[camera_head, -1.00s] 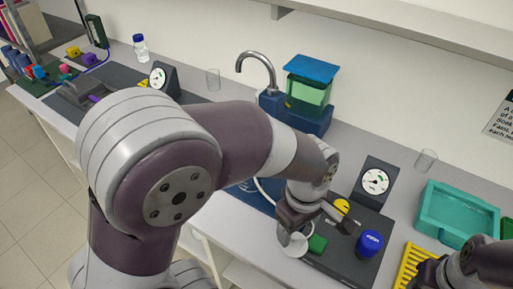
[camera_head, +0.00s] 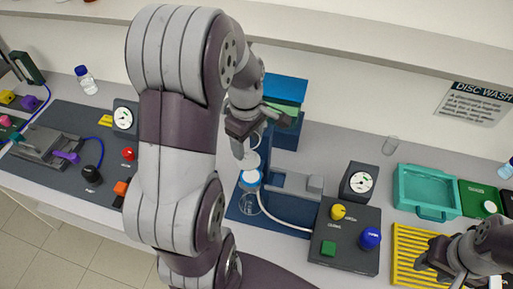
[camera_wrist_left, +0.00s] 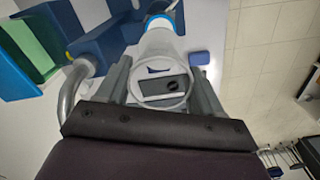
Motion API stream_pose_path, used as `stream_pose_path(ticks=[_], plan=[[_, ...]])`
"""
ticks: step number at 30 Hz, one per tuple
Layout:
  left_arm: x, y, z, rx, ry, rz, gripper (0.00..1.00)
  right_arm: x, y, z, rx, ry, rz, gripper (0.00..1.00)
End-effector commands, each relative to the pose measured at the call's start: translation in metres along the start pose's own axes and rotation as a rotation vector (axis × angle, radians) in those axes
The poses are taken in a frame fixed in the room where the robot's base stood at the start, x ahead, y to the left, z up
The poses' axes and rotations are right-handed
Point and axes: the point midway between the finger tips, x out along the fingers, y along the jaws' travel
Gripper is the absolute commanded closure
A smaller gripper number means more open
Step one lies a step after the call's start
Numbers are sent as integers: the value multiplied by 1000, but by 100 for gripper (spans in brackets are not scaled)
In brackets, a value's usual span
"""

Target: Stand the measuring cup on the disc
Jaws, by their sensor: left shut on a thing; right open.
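My left gripper (camera_head: 246,140) is shut on the measuring cup (camera_head: 250,160), a pale, clear-walled cup with a white round end, held up in the air. The left wrist view shows the cup's round rim (camera_wrist_left: 163,88) between the two fingers. In the head view, a round blue-and-white top (camera_head: 250,178) sits just below the cup, above a clear glass vessel (camera_head: 250,205); I cannot tell whether this top is the disc, or how large the gap is. My right gripper (camera_head: 442,262) is open and empty at the lower right.
A dark control panel (camera_head: 345,262) with yellow, blue and green knobs and a gauge (camera_head: 358,182) stands right of the glass vessel. A yellow rack (camera_head: 410,245) and teal tray (camera_head: 420,190) lie further right. A blue-lidded box (camera_head: 285,88) stands behind my left gripper.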

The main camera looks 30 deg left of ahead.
Motion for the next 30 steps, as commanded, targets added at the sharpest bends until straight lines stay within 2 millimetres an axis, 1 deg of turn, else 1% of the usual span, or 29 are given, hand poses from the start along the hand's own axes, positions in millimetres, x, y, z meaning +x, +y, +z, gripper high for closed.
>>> stream_pose_path(ticks=[5, 8, 22, 30], plan=[[7, 0, 0, 26, 0, 0, 79, 6, 0, 0, 0, 1, 0, 57], [14, 0, 0, 25, 0, 0, 79, 13, 0, 1, 0, 1, 0, 57], [63, 0, 1, 25, 0, -1, 79, 57, 0, 6, 0, 1, 0, 57], [68, 0, 1, 24, 0, 0, 79, 57, 0, 6, 0, 1, 0, 57]])
